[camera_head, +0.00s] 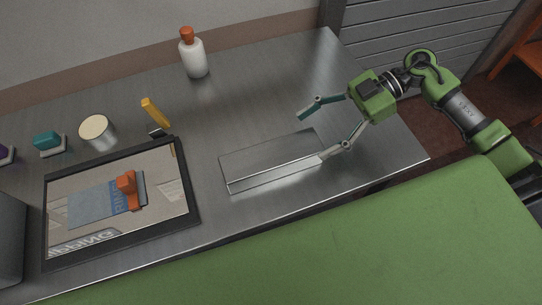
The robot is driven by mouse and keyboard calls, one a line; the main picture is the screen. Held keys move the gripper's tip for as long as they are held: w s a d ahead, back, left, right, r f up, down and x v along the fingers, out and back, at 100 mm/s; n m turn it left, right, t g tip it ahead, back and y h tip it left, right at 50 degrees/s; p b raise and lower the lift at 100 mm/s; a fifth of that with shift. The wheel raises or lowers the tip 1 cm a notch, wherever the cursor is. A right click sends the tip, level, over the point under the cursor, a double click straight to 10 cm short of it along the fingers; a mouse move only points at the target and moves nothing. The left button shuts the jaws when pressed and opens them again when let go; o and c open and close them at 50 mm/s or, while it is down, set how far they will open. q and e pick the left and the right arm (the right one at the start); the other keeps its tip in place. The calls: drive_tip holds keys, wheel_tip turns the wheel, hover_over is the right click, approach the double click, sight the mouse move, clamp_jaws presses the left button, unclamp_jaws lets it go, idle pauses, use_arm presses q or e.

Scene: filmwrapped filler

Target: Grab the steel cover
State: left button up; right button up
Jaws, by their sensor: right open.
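The steel cover (262,163), a flat shiny rectangular piece with a raised ridge along its length, lies on the metal table. My right gripper (312,134) is open at the right end of the cover. One of its fingers is above the far side of that end. The other finger's tip is at the near right corner; I cannot tell whether it touches the cover. My left gripper is not in view.
A framed screen or board (190,205) with an orange-handled tool (127,184) on it lies to the left. A white bottle (194,58), a round tin (96,129), a yellow-handled item (155,112) and a teal block (47,141) stand behind. The metal table (255,85) is clear behind the cover.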

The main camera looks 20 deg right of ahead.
sight(272, 157)
drive_tip(key=x, duration=0.6)
drive_tip(key=shift+a+p, duration=0.35)
drive_tip(key=shift+a, duration=0.05)
drive_tip(key=x, duration=0.2)
drive_tip(key=p+x, duration=0.1)
drive_tip(key=x, duration=0.1)
drive_tip(key=shift+a, duration=0.45)
drive_tip(key=shift+a+f, duration=0.15)
drive_tip(key=shift+a, duration=0.05)
drive_tip(key=c, duration=1.4)
drive_tip(key=shift+c, duration=1.2)
